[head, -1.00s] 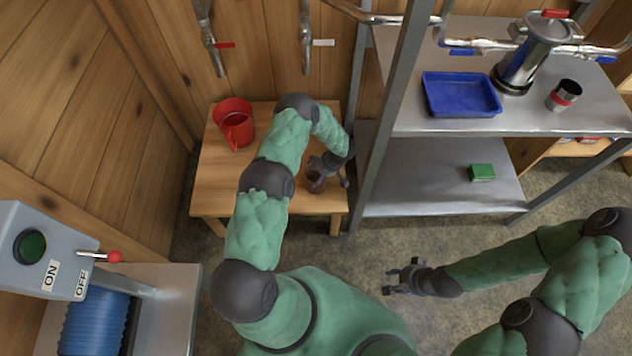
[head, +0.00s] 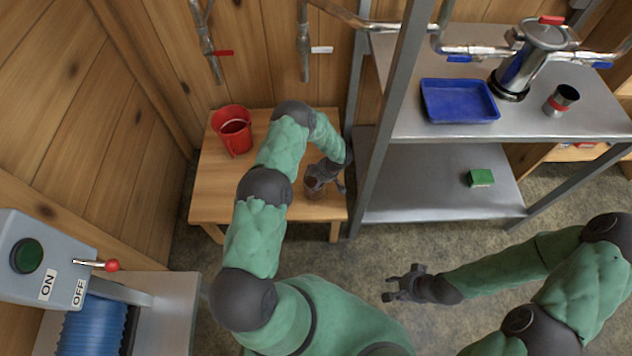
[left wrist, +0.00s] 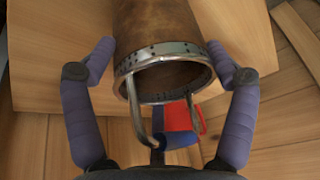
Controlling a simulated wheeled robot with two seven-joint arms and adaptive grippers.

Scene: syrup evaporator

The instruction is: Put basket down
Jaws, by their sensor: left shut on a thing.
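The basket, a brown cylinder with a perforated metal rim and a metal handle, fills the upper middle of the left wrist view (left wrist: 160,30). In the head view only a small dark part of the basket (head: 312,188) shows, at the right front of the wooden table (head: 215,185). My left gripper (head: 327,178) is shut on the basket, with a finger on each side in the wrist view. I cannot tell whether the basket touches the tabletop. My right gripper (head: 397,288) is empty, with its fingers spread, over the floor.
A red jug (head: 232,128) stands at the table's back left. A metal shelf (head: 430,190) with an upright post is close to the table's right. It holds a blue tray (head: 460,100), a metal cup (head: 561,100) and a green block (head: 480,178). A switch box (head: 45,258) is at lower left.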

